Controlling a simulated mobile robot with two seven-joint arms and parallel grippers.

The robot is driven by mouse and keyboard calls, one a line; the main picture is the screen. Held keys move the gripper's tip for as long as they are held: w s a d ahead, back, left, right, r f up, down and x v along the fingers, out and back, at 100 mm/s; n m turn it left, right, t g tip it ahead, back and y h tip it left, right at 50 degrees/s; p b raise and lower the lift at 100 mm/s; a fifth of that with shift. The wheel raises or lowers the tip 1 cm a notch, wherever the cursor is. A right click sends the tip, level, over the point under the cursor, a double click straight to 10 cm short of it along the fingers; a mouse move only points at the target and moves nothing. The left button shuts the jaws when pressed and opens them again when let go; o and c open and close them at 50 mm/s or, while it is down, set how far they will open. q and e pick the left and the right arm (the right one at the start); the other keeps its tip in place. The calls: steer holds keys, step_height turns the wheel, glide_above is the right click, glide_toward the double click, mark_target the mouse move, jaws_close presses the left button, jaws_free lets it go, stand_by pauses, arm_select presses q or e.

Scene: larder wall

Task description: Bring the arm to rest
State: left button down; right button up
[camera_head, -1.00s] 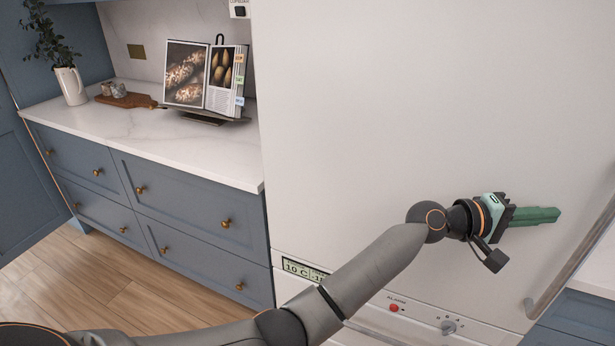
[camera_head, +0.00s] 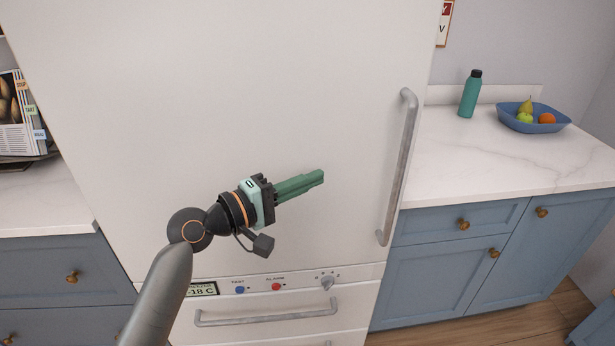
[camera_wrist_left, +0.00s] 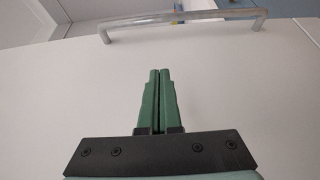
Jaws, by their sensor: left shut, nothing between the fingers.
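My left arm reaches in from the lower left in the head view. My left gripper (camera_head: 318,176) has green fingers pressed together, with nothing between them. It is in front of the white fridge door (camera_head: 230,80), pointing right toward the long metal door handle (camera_head: 400,165), and is apart from that handle. In the left wrist view the shut fingers (camera_wrist_left: 158,74) point toward the same handle (camera_wrist_left: 185,23) across bare white door. I cannot tell how far the fingers are from the door surface. My right gripper is not in view.
Below the door are a control strip with a knob (camera_head: 328,282) and a drawer handle (camera_head: 265,317). On the right counter (camera_head: 480,160) stand a green bottle (camera_head: 470,94) and a blue fruit bowl (camera_head: 533,122). A cookbook (camera_head: 14,115) stands at the left.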

arm_select(q)
steer(key=s+a+f+m+y+p, duration=0.1)
steer(key=s+a+f+y, duration=0.3)
steer(key=f, duration=0.6)
steer(key=s+a+f+m+y, duration=0.25)
steer(key=s+a+f, duration=0.2)
steer(key=f, duration=0.55)
steer(key=s+a+f+m+y+p, duration=0.1)
steer(key=s+a+f+y, duration=0.3)
steer(key=f, duration=0.5)
steer(key=s+a+f+m+y, duration=0.1)
steer(key=s+a+f+m, duration=0.1)
steer(key=s, duration=0.5)
steer(key=s+a+f+m+y, duration=0.1)
steer(key=s+a+f+m, duration=0.1)
steer(key=s+f, duration=0.3)
steer(key=shift+s+a+g+p, duration=0.35)
steer(key=shift+s+a, duration=0.2)
steer(key=shift+s, duration=0.45)
